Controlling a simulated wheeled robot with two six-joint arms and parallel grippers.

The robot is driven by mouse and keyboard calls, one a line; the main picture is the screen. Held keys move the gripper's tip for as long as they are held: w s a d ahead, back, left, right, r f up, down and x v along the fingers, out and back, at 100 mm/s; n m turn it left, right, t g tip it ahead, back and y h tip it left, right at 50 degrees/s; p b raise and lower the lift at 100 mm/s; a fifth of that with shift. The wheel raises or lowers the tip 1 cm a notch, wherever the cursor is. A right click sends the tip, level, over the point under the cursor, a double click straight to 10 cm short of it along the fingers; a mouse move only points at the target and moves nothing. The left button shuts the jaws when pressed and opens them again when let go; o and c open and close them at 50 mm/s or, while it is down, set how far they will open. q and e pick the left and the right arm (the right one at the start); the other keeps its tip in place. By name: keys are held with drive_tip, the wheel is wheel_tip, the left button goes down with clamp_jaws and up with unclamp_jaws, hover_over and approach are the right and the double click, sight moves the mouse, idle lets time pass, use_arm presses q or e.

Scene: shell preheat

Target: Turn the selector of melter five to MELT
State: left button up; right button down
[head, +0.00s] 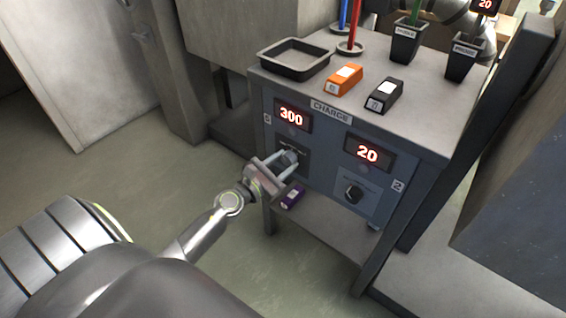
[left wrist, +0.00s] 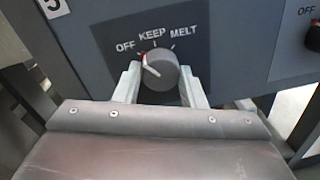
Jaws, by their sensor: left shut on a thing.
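The selector knob of melter five (head: 290,157) is on the left panel of the grey cabinet, below a red display reading 300 (head: 291,117). In the left wrist view the grey round knob (left wrist: 161,72) sits under the labels OFF, KEEP and MELT, left to right. Its white pointer line slants up and left, toward the OFF side. A plate with a 5 (left wrist: 53,6) is at the upper left. My left gripper (head: 281,164) has its fingers on either side of the knob and is shut on it. My right gripper is not in view.
Right of it is panel 2 with a display reading 20 (head: 367,153) and its own black knob (head: 354,193). The cabinet top holds a dark tray (head: 294,70), an orange block (head: 343,79), a black block (head: 384,96) and dark cups.

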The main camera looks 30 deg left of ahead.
use_arm(q)
drive_tip(key=shift+m, duration=1.2)
drive_tip(key=m, duration=0.3)
drive_tip(key=shift+r+m+p, duration=0.1)
drive_tip(key=shift+m+p, duration=0.2)
drive_tip(key=shift+p, duration=0.1)
drive_tip(key=m, duration=0.3)
drive_tip(key=shift+g, duration=0.3)
drive_tip(key=shift+m+y+p, duration=0.3)
drive_tip(key=shift+m+y, duration=0.1)
drive_tip(key=shift+m, duration=3.1)
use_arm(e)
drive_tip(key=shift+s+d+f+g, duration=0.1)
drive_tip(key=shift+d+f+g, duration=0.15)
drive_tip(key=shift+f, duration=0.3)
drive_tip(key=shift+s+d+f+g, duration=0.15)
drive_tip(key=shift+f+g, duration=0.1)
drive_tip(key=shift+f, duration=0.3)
use_arm(q)
drive_tip(key=shift+y, duration=0.3)
drive_tip(key=o, duration=1)
